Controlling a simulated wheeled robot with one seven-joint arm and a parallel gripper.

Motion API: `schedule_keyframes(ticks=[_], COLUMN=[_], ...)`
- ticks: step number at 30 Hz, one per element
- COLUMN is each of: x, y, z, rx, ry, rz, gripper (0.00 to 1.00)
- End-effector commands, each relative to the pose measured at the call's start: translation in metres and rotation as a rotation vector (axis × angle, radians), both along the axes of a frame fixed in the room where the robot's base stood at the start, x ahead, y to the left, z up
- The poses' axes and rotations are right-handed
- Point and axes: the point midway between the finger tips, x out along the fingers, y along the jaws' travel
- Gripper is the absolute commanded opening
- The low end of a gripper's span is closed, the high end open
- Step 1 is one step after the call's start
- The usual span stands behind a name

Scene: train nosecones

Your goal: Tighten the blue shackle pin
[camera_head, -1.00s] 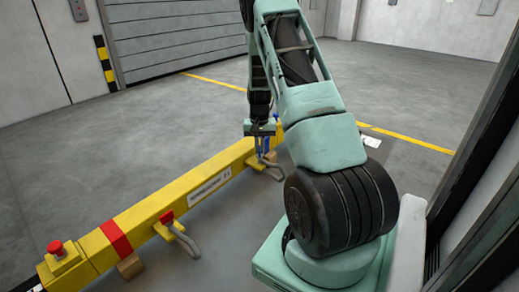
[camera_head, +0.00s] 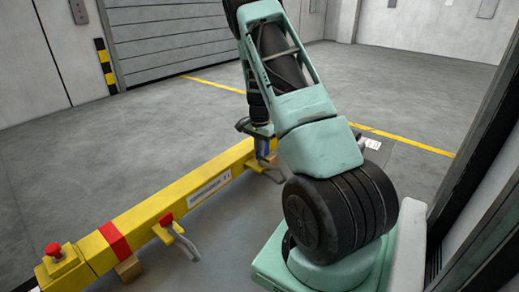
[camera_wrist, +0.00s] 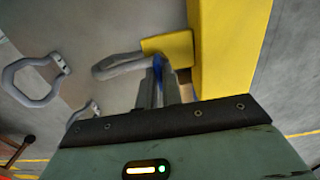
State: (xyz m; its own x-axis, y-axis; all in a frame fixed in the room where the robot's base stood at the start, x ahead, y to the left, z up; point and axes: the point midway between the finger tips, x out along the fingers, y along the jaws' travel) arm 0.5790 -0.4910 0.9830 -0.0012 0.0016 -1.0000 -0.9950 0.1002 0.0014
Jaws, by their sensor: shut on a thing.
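The blue shackle pin (camera_head: 262,154) sits at the far end of the yellow beam (camera_head: 160,203). In the wrist view a blue part of it (camera_wrist: 159,62) shows between the fingers. My gripper (camera_wrist: 160,80) is shut on the pin, pointing down at it in the head view. The yellow lug (camera_wrist: 172,45) is right beside the fingers, and a grey shackle bow (camera_wrist: 117,66) reaches left from it. The fingers hide most of the pin, so I cannot tell how far it is screwed in.
A second shackle (camera_head: 185,243) with a red pin (camera_head: 166,219) hangs on the beam nearer to me. More grey shackles (camera_wrist: 35,82) show at left in the wrist view. Open floor lies beyond the beam.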

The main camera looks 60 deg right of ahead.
Motion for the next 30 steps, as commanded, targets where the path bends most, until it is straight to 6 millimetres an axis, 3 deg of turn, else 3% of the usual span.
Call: schedule_keyframes(ticks=[16,19,30], x=[0.0027,0.0025,0.0014], y=[-0.0022,-0.0021,-0.0010], z=[0.0042,0.0038,0.0054], rx=[-0.007,-0.007,-0.003], ry=[-0.007,-0.007,-0.004], rz=[-0.027,-0.026,-0.025], gripper=[0.00,0.29,0.29])
